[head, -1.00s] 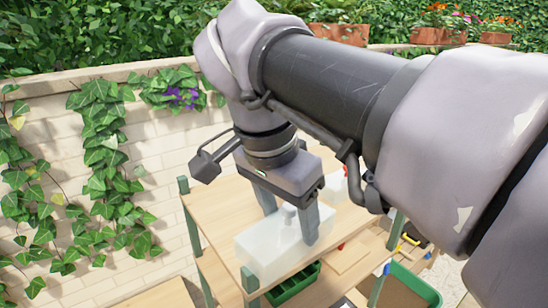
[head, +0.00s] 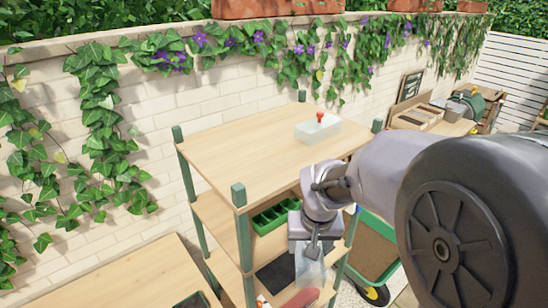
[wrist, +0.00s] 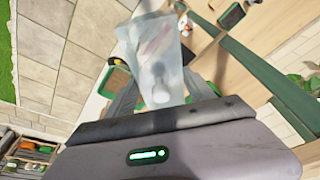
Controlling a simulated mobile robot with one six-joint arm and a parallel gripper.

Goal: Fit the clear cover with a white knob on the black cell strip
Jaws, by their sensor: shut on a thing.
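The clear cover (head: 310,272) hangs from my gripper (head: 314,250), in front of the shelf unit and below its top board. In the wrist view the cover (wrist: 152,45) looks frosty and see-through, and its white knob (wrist: 161,95) is between the fingers of my gripper (wrist: 162,92). My gripper is shut on it. I cannot pick out the black cell strip for sure. A dark flat thing (head: 274,273) lies on a lower shelf, partly hidden by the cover and arm.
A clear cover with a red knob (head: 317,131) stands on the top board (head: 240,155). A green cell strip (head: 268,219) is on the shelf below. A green-rimmed bin (head: 375,250) stands right of the shelves. A wooden table (head: 130,280) is at lower left.

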